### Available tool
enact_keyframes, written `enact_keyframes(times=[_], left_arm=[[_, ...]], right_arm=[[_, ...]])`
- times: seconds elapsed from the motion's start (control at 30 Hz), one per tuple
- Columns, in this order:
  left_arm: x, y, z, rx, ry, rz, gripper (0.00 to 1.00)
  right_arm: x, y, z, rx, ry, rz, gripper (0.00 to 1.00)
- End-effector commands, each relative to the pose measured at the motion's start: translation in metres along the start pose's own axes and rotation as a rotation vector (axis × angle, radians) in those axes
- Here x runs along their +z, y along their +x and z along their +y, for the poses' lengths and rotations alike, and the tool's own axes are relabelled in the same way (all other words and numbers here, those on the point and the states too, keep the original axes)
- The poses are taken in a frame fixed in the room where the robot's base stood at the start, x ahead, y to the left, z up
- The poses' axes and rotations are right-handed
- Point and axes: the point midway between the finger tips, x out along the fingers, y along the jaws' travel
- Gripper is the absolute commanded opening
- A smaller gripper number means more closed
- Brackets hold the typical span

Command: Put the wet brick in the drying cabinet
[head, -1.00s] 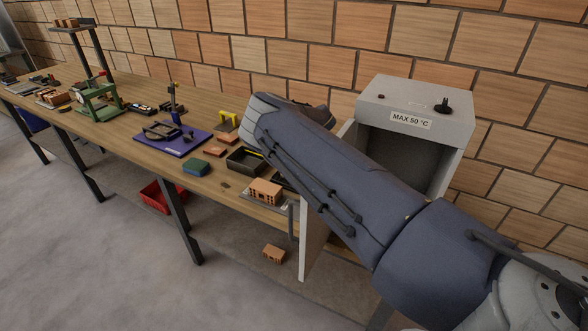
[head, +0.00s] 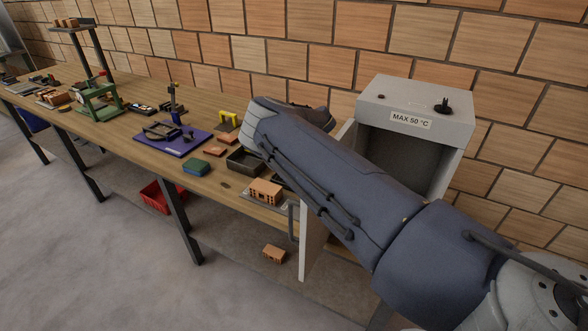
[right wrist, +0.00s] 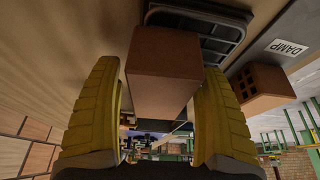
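In the right wrist view a plain reddish-brown brick (right wrist: 164,70) fills the space between the yellow fingers of my right gripper (right wrist: 161,88). The fingertips appear to press its two sides. I cannot tell how far it is off the bench. In the head view my right forearm hides this brick and most of the gripper. The drying cabinet (head: 418,97) is a grey box marked MAX 50 °C at the bench's right end. Its door (head: 313,235) stands open toward the left, and the dark inside shows partly behind my arm. My left gripper is out of view.
A black tray (head: 234,166) lies on the bench; a perforated brick (head: 265,191) sits nearer the front edge. A DAMP label (right wrist: 287,48) shows in the wrist view. A blue-green block (head: 196,167) and purple mat (head: 160,147) lie left. Another brick (head: 274,253) is below.

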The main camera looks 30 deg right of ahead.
Motion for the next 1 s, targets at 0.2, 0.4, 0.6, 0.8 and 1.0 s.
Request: enact_keyframes(times=[0.2,0.4,0.6,0.8,1.0], left_arm=[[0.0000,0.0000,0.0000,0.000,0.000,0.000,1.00],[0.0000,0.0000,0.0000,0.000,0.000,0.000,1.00],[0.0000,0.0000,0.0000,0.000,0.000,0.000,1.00],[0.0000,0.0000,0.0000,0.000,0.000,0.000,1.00],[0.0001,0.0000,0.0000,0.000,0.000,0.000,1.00]], right_arm=[[-0.0001,-0.0001,-0.0001,0.000,0.000,0.000,0.51],[-0.0001,-0.0001,-0.0001,0.000,0.000,0.000,0.27],[-0.0001,0.0000,-0.0001,0.000,0.000,0.000,0.04],[-0.0005,-0.0003,0.0001,0.000,0.000,0.001,0.02],[-0.0037,-0.0064,0.0004,0.000,0.001,0.004,0.02]])
